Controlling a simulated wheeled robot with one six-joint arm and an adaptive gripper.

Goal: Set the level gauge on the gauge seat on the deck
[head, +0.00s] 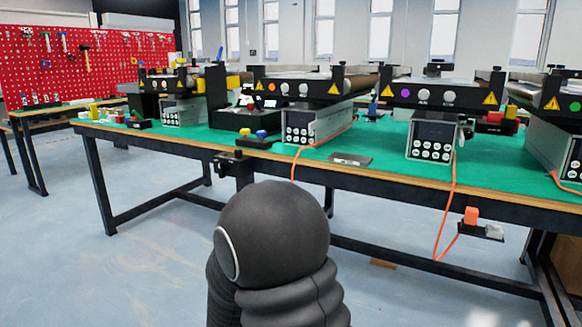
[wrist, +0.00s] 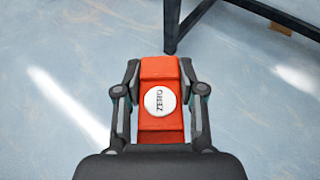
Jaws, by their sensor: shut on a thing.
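In the wrist view my gripper (wrist: 160,72) is shut on an orange-red block with a round white disc marked "ZERO", which I take to be the level gauge (wrist: 161,124). A finger presses each side of it, and its lower end runs behind the gripper body. It is held over bare floor. The head view shows my dark arm in front of the bench but not the gripper or gauge. I cannot pick out the gauge seat with certainty; a small dark plate (head: 350,159) lies on the green bench top.
The green-topped bench (head: 385,160) carries several mini conveyors, one with an orange button (head: 272,87). Orange cables hang over its front edge near an orange plug-like piece (head: 470,215). Black legs and rails stand below. A red tool board (head: 90,65) is at the left. Floor at the left is clear.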

